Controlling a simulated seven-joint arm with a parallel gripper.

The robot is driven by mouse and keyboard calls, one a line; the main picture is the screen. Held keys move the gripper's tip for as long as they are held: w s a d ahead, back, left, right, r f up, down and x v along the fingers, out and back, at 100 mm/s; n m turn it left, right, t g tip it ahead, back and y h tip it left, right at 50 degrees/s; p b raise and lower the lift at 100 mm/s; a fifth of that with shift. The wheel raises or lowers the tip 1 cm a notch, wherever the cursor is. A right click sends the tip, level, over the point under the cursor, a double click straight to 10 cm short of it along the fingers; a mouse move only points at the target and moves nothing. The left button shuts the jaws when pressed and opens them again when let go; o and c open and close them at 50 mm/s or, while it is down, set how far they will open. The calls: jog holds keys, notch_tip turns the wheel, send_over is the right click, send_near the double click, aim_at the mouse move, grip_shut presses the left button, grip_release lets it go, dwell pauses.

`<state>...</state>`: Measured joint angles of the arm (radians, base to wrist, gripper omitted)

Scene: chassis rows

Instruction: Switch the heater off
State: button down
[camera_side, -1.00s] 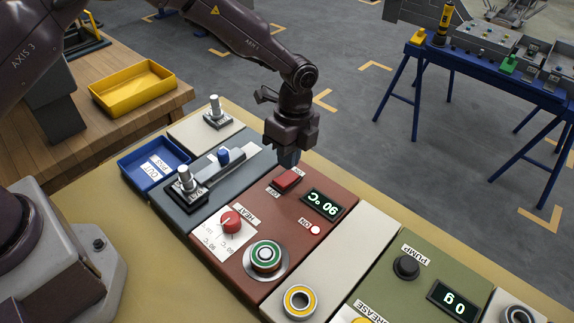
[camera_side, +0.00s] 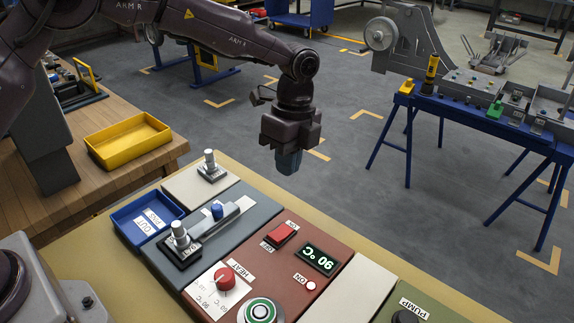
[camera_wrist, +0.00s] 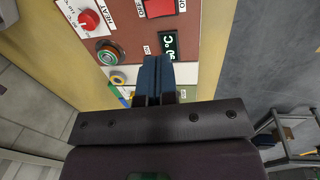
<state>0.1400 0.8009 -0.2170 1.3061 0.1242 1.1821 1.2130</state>
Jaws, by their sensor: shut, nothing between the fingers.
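The heater is a red-brown panel (camera_side: 322,262) with a red rocker switch (camera_side: 281,233) lying between an ON and an OFF label. A red HEAT dial (camera_side: 225,278) is at the panel's left. My gripper (camera_side: 289,162) is shut and empty, in the air above and beyond the rocker, not touching it. In the wrist view the rocker (camera_wrist: 159,7) shows at the top edge, past the blue fingertips (camera_wrist: 157,60). Which way the rocker is tipped is hard to tell.
A green-ringed button (camera_side: 260,312) is at the panel's near end. A dark slide panel with a blue knob (camera_side: 217,210) and a blue tray (camera_side: 146,218) stand to the left. A pale blank panel (camera_side: 350,290) is to the right. The air around my gripper is clear.

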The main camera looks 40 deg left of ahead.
aim_at(281, 232)
jog(key=shift+s+d+r, duration=0.1)
jog(key=shift+s+d, duration=0.05)
jog(key=shift+s, duration=0.55)
jog(key=f, duration=0.4)
jog(key=s+f, duration=0.1)
jog(key=f, duration=0.4)
jog(key=s+f, duration=0.1)
jog(key=f, duration=0.3)
jog(key=shift+f, duration=0.4)
jog(key=shift+s+f, duration=0.1)
jog(key=shift+f, duration=0.25)
jog(key=shift+w+r, duration=0.15)
jog(key=shift+w, duration=0.65)
